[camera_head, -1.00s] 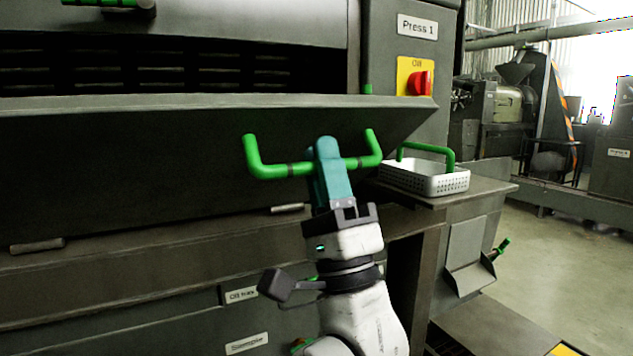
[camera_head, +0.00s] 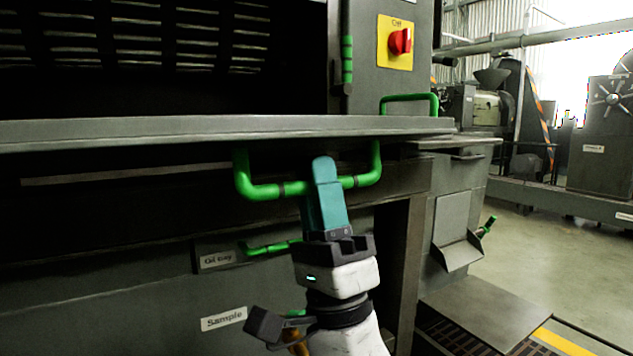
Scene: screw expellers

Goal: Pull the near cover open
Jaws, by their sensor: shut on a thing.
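The near cover (camera_head: 120,131) is a dark grey panel on the press, seen nearly edge-on. It is swung down to about level, and the dark slatted opening (camera_head: 190,45) shows above it. Its green U-shaped handle (camera_head: 262,191) hangs below the cover's front edge. My gripper (camera_head: 326,185), with teal fingers, is shut on the middle bar of this handle. The fingers hide part of the bar.
A red switch on a yellow plate (camera_head: 384,45) is on the press front. A green-handled drawer labelled Oil tray (camera_head: 216,259) and a Sample label (camera_head: 223,319) are below. A green handle (camera_head: 408,98) shows behind the cover's right end. Open floor (camera_head: 530,240) lies at right.

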